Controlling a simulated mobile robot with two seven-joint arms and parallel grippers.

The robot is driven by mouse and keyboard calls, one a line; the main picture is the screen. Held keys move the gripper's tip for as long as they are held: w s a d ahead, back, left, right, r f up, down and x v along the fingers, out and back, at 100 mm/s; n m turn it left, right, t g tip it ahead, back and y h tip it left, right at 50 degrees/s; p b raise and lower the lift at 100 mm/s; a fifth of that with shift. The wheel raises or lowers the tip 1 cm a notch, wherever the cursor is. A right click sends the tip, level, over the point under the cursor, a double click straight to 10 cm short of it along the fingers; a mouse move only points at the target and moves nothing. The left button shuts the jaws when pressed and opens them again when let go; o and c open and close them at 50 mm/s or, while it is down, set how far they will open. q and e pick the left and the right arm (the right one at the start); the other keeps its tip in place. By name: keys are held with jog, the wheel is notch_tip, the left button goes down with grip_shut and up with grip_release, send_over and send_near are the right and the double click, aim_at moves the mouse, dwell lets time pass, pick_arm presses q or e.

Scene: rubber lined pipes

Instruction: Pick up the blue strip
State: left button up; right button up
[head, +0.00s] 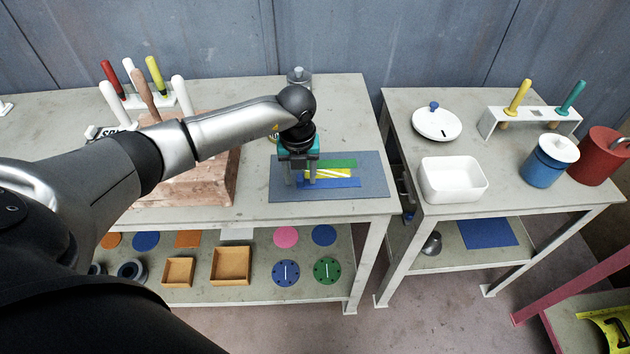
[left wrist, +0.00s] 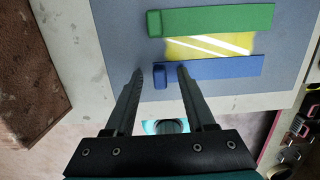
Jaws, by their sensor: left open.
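The blue strip (head: 342,183) lies flat on a grey-blue mat (head: 378,180) on the left table, nearest the front edge. In the left wrist view, the blue strip (left wrist: 225,72) runs to the right, with a small raised blue block at its left end. My left gripper (head: 301,181) points down over the left end of the strips. Its two fingers (left wrist: 160,72) are apart, with the block seen between their tips and nothing gripped. The right finger overlaps part of the strip in that view. I cannot tell the exact height of the tips. My right gripper is not in view.
A yellow strip (head: 340,174) and a green strip (head: 345,163) lie just behind the blue one. A reddish block (head: 215,185) stands left of the mat. A metal container (head: 299,77) stands behind my arm. The right table holds a white bin (head: 452,190).

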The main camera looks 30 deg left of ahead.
pick_arm(q)
grip_shut()
jog(key=shift+r, duration=0.1)
dwell(0.6)
notch_tip(320, 180, up, 20)
jog(key=p, duration=0.1)
jog(key=shift+p, duration=0.35)
